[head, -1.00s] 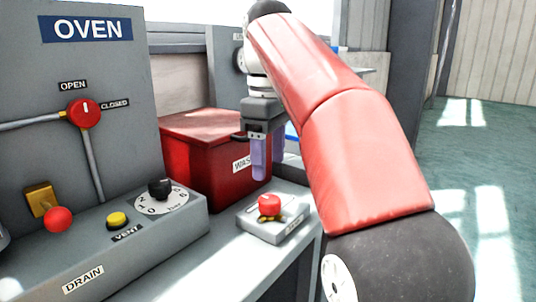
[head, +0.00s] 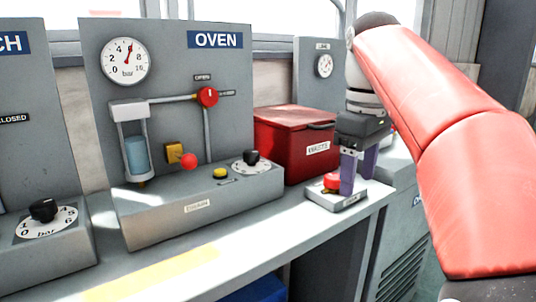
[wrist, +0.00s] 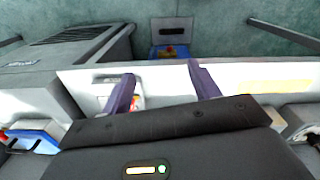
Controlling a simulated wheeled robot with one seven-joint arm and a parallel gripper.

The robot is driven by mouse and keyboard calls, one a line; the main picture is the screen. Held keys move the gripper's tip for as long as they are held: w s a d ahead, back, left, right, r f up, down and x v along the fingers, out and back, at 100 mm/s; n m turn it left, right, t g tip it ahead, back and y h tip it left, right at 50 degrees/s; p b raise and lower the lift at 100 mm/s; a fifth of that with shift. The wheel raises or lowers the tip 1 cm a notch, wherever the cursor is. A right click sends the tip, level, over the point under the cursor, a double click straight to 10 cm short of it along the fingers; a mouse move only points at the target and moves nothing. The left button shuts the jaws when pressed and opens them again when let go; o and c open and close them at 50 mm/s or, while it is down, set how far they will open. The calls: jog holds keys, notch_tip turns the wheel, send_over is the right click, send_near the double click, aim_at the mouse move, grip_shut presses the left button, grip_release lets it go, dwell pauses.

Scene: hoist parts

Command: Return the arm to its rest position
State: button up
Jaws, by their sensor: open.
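My red and black arm (head: 470,170) reaches in from the right in the head view. My gripper (head: 358,185) points down with its two purple fingers apart and nothing between them. It appears in front of the right side of the red waste bin (head: 285,150), by the small grey box with a red button (head: 340,200). A finger overlaps that box in the picture; I cannot tell whether they touch. In the wrist view my gripper (wrist: 160,78) is also open and empty, with the pale bench top (wrist: 235,80) beyond it.
The oven panel (head: 170,70) with its gauge, red valve handle and knobs stands left of the bin. Another panel with a knob (head: 43,210) is at far left. The front bench top (head: 240,245) is clear. A blue container (head: 255,290) sits below.

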jog(key=s+f+m+t, duration=0.1)
jog(key=s+f+m, duration=0.2)
jog(key=s+f, duration=0.2)
jog(key=s+f+m+t, duration=0.2)
jog(key=s+f, duration=0.3)
jog(key=f, duration=0.6)
jog(key=s+f+m+t, duration=0.2)
jog(key=s+f+m, duration=0.2)
jog(key=f, duration=0.4)
jog(key=shift+s, duration=0.55)
